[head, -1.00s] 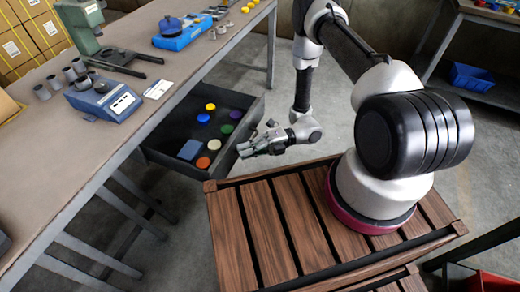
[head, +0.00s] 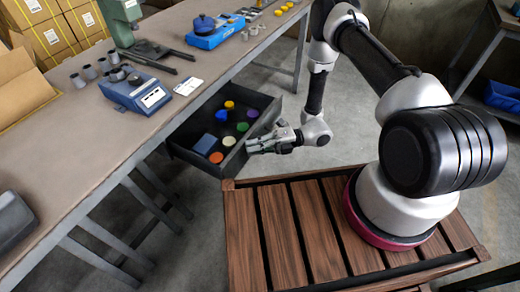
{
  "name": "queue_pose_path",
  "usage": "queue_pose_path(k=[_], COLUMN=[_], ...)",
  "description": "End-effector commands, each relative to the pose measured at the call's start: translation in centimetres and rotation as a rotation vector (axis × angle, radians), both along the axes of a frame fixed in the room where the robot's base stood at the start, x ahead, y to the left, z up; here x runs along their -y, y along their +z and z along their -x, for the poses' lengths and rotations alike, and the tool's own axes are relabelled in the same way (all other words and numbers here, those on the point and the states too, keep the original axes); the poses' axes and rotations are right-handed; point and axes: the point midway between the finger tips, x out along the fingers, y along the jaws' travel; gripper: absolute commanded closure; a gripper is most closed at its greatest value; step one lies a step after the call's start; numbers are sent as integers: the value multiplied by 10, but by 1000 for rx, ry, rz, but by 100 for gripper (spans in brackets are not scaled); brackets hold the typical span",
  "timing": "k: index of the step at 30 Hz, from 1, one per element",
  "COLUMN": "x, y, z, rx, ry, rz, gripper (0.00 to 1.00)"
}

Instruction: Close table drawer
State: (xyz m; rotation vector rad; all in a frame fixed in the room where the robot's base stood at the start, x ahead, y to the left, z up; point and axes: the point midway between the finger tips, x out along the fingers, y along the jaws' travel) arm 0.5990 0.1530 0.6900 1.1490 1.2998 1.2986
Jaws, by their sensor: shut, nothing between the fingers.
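The table drawer (head: 196,166) is dark grey and hangs open below the edge of the long table (head: 110,140). Several coloured round pieces and a blue square block (head: 205,143) lie inside it. My gripper (head: 250,145) is shut and empty at the drawer's front panel, on its right side. The fingertips seem to touch or nearly touch the front panel; I cannot tell which. My gripper hides part of that panel.
On the table stand a blue scale-like device (head: 137,92), several grey cylinders and a blue tray (head: 212,34). Cardboard boxes (head: 85,20) stand behind. My wooden-slatted base is close to the drawer's near corner. Bare floor (head: 350,125) lies right of my gripper.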

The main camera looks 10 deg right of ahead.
Motion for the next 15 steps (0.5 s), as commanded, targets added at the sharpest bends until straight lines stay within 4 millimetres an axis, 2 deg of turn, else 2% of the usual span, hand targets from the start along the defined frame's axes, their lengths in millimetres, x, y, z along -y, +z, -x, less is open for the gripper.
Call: queue_pose_path(k=[15], x=[-102], y=[1], z=[-79], rx=[5], ry=[2], rz=[-2], gripper=[100])
